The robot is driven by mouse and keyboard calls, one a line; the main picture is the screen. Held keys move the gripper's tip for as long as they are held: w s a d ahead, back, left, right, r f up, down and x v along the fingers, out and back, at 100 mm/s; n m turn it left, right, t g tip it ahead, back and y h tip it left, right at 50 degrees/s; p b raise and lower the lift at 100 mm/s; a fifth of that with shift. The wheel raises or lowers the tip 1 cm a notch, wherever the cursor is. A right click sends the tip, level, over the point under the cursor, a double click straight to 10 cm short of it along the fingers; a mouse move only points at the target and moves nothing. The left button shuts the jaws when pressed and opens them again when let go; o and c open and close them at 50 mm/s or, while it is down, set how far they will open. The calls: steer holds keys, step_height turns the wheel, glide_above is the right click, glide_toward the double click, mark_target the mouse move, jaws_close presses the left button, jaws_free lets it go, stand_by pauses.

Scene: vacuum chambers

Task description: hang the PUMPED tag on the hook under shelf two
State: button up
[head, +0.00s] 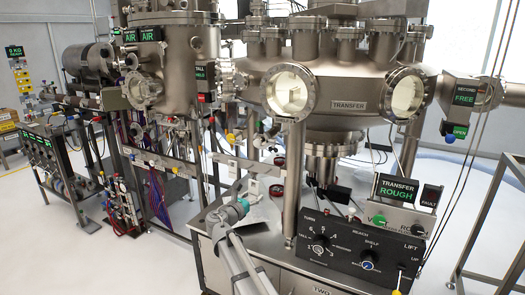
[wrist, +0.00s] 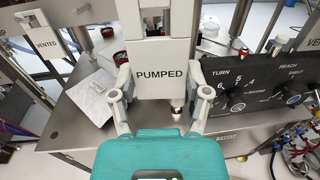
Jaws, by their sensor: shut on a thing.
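The PUMPED tag (wrist: 162,55) is a white plate with black lettering, upright and facing the wrist camera. My gripper (wrist: 160,76) has a finger at each side edge of the tag and is shut on it. In the head view my gripper (head: 236,209) is at the front left of the steel bench, beside a small pale shape (head: 253,187) that may be the tag. The word TWO (head: 321,291) shows on the bench front at the bottom edge. I cannot make out the hook or a shelf two in either view.
The steel bench (wrist: 78,128) lies beyond and below the tag, with a foil-like sheet (wrist: 93,95) on it. A black knob panel (wrist: 255,88) stands to the right. A VENTED tag (wrist: 45,46) hangs at left. The transfer chamber (head: 340,85) stands over the bench.

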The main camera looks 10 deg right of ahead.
steer(key=s+d+r+m+h+p, duration=0.1)
steer(key=s+d+r+p, duration=0.1)
steer(key=r+p, duration=0.6)
steer(key=s+d+r+g+h+p, duration=0.1)
steer(key=s+r+p, duration=0.3)
steer(key=r+p, duration=0.5)
step_height(320, 180, up, 2)
steer(key=shift+d+r+m+g+h, duration=0.2)
steer(key=shift+d+m+g+h, duration=0.1)
steer(key=shift+d+m, duration=0.15)
steer(key=shift+w+d, duration=0.15)
steer(key=w+d+f+b, duration=0.1)
steer(key=w+d, duration=0.4)
steer(key=w, duration=0.3)
steer(key=shift+d+f, duration=0.35)
steer(key=shift+d, duration=0.05)
stand_by(1.0)
stand_by(0.7)
steer(key=o, duration=1)
